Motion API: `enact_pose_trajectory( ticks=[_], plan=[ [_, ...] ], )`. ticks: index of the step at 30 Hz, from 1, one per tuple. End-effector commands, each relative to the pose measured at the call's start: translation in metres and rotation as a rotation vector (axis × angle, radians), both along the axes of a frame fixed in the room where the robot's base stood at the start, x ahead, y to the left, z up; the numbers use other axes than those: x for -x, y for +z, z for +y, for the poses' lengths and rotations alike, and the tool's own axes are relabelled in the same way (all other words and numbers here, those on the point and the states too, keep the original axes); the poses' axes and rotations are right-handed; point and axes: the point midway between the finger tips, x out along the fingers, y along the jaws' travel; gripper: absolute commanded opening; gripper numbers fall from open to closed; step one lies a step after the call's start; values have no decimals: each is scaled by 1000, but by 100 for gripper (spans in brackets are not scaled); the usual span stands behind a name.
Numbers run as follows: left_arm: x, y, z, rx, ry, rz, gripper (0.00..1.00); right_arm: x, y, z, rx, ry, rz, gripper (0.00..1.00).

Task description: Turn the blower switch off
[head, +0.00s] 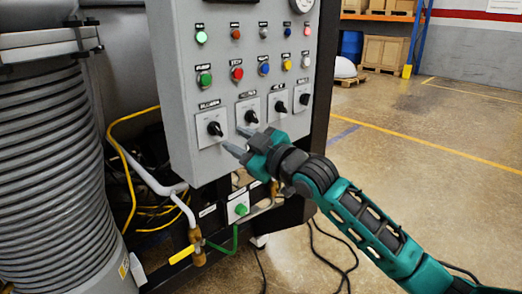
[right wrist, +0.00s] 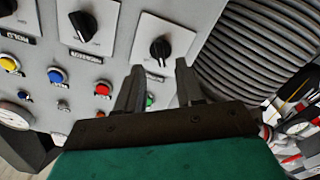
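A grey control panel (head: 180,100) has a row of black rotary switches along its bottom. The leftmost switch (head: 214,129) sits on a white plate; it also shows in the right wrist view (right wrist: 160,48). A second switch (head: 251,117) is to its right, also visible in the right wrist view (right wrist: 84,25). The labels are too small to tell which is the blower switch. My right gripper (head: 239,141) is open and empty, close to the panel just lower right of the leftmost switch. In the right wrist view its fingertips (right wrist: 160,66) point at that switch, apparently short of it. My left gripper is out of view.
Coloured buttons and lamps, such as a red button (head: 237,73), fill the panel above the switches. A grey ribbed cylinder (head: 45,170) stands at left. A small green-button box (head: 238,206), pipes and yellow cables are below. Open floor (head: 400,140) lies at right.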

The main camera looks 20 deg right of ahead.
Motion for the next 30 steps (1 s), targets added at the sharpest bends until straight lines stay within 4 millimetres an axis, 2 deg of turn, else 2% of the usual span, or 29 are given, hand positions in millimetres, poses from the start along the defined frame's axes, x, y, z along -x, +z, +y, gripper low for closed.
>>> enact_pose_trajectory(
  ticks=[3,6,12,18,30],
  plan=[
    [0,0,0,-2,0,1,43,25,-1,-9,4,0,2,37],
    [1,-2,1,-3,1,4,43,41,-1,-15,3,-1,2,37],
    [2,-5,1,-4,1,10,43,62,-1,-23,2,-1,1,37],
    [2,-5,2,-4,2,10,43,69,0,-25,0,0,0,37],
    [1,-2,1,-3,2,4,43,69,0,-25,0,0,0,37]
  ],
)
